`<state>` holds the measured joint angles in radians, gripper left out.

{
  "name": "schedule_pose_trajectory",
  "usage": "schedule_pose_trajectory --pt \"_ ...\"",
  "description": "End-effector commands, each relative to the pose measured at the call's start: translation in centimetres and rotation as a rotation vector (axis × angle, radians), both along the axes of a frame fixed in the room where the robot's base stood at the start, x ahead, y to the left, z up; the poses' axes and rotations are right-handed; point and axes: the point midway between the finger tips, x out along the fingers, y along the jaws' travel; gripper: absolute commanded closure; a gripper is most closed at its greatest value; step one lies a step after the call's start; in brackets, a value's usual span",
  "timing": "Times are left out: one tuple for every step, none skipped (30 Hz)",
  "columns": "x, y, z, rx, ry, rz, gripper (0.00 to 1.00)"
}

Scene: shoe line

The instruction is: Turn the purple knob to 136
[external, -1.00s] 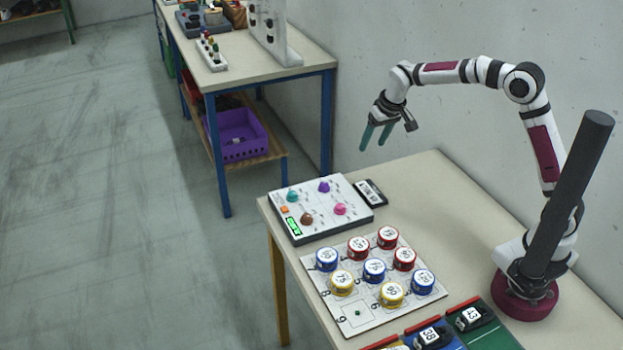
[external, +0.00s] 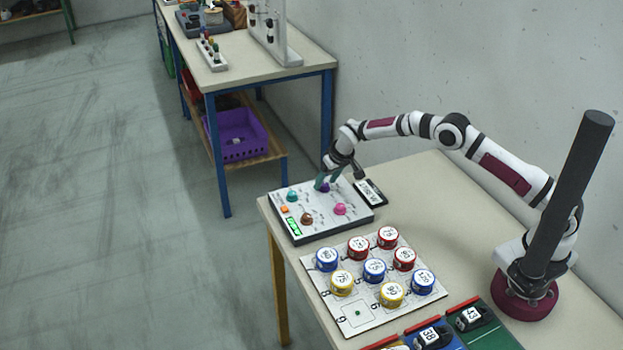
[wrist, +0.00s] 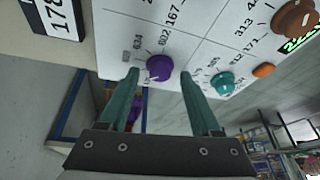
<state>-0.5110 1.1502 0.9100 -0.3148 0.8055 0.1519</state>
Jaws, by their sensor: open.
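The purple knob (external: 324,187) sits on the white control panel (external: 343,190) at its upper right part in the external view. In the wrist view the purple knob (wrist: 159,68) shows printed numbers around it, among them 602 and 634. My gripper (external: 325,183) is open at the knob, with a teal finger to each side of it in the wrist view (wrist: 158,78). I cannot tell whether a finger touches the knob. The knob's pointer setting is too small to read.
A teal knob (external: 292,196), a brown knob (external: 306,218) and a pink knob (external: 340,209) share the panel, with an orange button (external: 284,209) and a green display (external: 294,226). A dark tag (external: 370,192) lies beside it. A board (external: 350,315) with several numbered cans stands in front.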

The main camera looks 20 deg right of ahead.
Motion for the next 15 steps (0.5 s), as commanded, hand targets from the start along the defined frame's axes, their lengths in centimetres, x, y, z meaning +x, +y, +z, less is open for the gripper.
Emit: schedule_pose_trajectory --pt "0.02 -0.01 -0.08 0.0 0.001 0.0 0.35" --pt "0.02 -0.01 -0.09 0.0 0.001 0.0 0.35" --pt "0.02 -0.01 -0.08 0.0 0.001 0.0 0.35" --pt "0.01 -0.01 -0.07 0.0 0.001 0.0 0.35" --pt "0.01 -0.02 -0.06 0.0 0.001 0.0 0.35" --pt "0.0 -0.02 -0.05 0.0 0.001 0.0 0.35" --pt "0.0 -0.02 -0.05 0.0 0.001 0.0 0.4" --pt "0.0 -0.02 -0.05 0.0 0.001 0.0 0.46" --pt "0.0 -0.02 -0.05 0.0 0.001 0.0 0.53" --pt "0.0 -0.02 -0.04 0.0 0.001 -0.001 0.58" --pt "0.0 -0.02 -0.04 0.0 0.001 -0.001 0.64" --pt "0.0 -0.02 -0.04 0.0 0.001 -0.001 0.71" --pt "0.0 -0.02 -0.04 0.0 0.001 -0.001 0.76" --pt "-0.01 -0.02 -0.03 0.0 0.001 -0.001 0.82" --pt "0.0 -0.03 -0.03 0.0 0.001 -0.001 0.89"
